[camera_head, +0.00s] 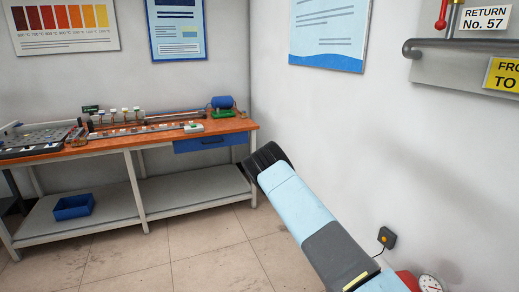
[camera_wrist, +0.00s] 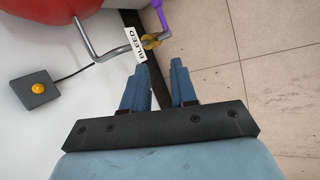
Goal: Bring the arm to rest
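My gripper shows in the wrist view (camera_wrist: 160,85), with its two blue fingers apart and nothing between them. It hangs over the floor beside the wall. In the head view my light-blue arm reaches up from the lower right, and its dark far end is in front of the wall near the workbench's right end. The fingers are hidden in the head view.
An orange-topped workbench (camera_head: 60,150) with several small items stands at the left. A blue bin (camera_head: 74,207) sits on its lower shelf. The tiled floor (camera_head: 210,255) is clear.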

